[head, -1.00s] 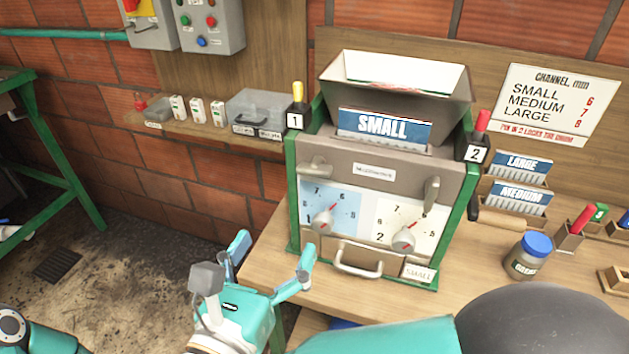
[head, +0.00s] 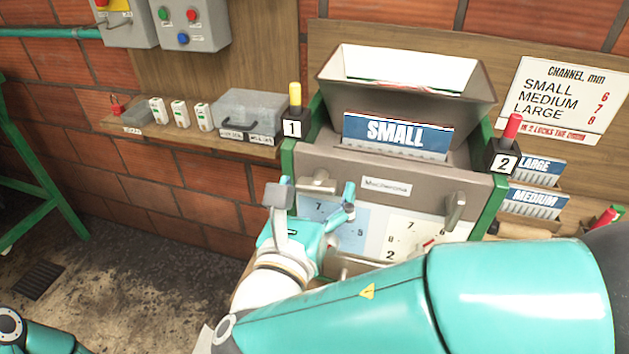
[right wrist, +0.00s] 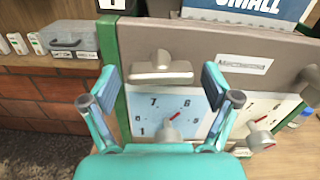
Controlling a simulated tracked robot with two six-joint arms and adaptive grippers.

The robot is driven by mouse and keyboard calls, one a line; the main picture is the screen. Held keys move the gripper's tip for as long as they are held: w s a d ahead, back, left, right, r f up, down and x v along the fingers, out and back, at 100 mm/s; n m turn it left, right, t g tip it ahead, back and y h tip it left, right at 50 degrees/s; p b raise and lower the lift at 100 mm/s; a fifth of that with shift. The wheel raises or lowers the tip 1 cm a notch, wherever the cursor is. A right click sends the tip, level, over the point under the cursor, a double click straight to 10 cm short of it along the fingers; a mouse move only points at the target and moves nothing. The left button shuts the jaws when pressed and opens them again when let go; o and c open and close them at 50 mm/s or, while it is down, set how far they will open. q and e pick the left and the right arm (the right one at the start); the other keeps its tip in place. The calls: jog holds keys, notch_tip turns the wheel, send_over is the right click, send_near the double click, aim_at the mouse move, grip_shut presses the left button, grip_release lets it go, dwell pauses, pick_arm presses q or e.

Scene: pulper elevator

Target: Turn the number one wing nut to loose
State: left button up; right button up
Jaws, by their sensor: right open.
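The number one wing nut (head: 318,181) is a grey winged knob at the upper left of the machine's front panel. In the right wrist view the wing nut (right wrist: 160,68) has its wings lying roughly level. My right gripper (head: 315,204) is open and empty in front of the panel. In the right wrist view its fingers stand apart to the left and right of the wing nut, a little lower; contact cannot be seen. My left gripper is out of view.
Below the nut is the number 1 dial (right wrist: 170,133), partly hidden in the head view. A second wing nut (head: 455,212) stands nearly upright on the right. The SMALL plate (head: 395,136) sits below the hopper (head: 405,95). A shelf (head: 190,140) runs along the left wall.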

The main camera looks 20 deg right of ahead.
jog(key=shift+w+d, duration=0.15)
jog(key=shift+w, duration=0.15)
jog(key=c, duration=1.2)
jog(key=shift+o, duration=0.2)
jog(key=shift+f+m+b, duration=0.15)
jog(key=shift+m+b, duration=0.25)
jog(key=shift+b, duration=0.1)
jog(key=shift+m, duration=0.3)
jog(key=shift+r, duration=0.2)
jog(key=o, duration=1.2)
jog(key=shift+c, duration=0.2)
